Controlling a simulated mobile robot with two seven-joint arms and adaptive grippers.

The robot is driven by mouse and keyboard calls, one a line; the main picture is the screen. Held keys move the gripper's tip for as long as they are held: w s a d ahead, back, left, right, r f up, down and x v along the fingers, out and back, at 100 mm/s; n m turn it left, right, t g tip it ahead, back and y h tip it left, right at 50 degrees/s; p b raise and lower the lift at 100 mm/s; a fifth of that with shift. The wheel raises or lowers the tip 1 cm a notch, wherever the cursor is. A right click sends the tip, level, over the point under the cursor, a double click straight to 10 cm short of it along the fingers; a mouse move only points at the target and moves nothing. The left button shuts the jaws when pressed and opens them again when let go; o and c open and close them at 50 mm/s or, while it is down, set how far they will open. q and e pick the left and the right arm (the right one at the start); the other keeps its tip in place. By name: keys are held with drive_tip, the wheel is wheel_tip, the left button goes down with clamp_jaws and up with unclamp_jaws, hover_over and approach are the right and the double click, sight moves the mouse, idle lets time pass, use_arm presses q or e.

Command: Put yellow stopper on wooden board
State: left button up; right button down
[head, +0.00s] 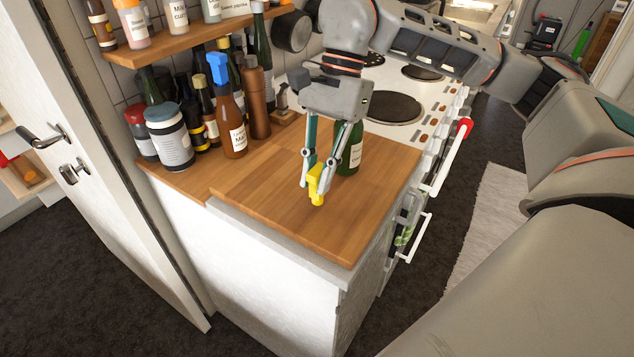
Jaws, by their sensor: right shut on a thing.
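The yellow stopper (317,196) is between the fingertips of my right gripper (316,181), which is shut on it. The gripper points down over the wooden board (270,190), near its middle. The stopper's lower end is at or just above the board; I cannot tell whether it touches. The wooden board lies on the counter beside the cooker. My left gripper is not in view.
A green bottle (349,152) stands close behind the right gripper. The cooker (400,115) is behind. The board's front is clear.

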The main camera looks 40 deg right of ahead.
drive_tip(key=shift+f, duration=1.1)
drive_tip(key=shift+f, duration=0.15)
drive_tip(key=c, duration=2)
unclamp_jaws()
